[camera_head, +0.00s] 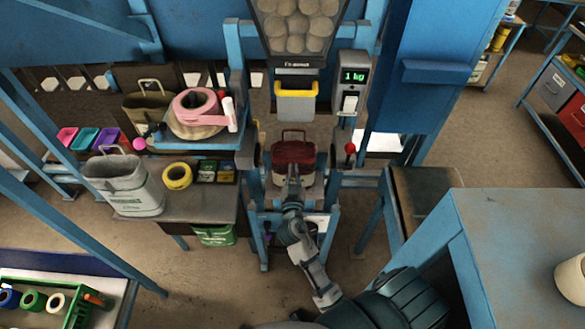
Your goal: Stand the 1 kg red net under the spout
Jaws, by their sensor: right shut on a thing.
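The red net (293,152) is a small sack with a dark red upper part, a paler lower part and a thin red handle loop on top. It stands upright on the stand between the blue posts, below the spout. The spout (296,104) is a grey box with a yellow rim under the hopper, with a gap between it and the net. My right gripper (293,179) is at the near face of the net and shut on it; its fingertips are partly hidden by my wrist. My left gripper is out of view.
A hopper (298,25) of round goods hangs above. A display (353,75) reads 1 kg. A red-knobbed lever (349,149) is right of the net. A grey bag (125,183) and yellow tape roll (177,176) sit on the left bench. A blue table (520,225) fills the right.

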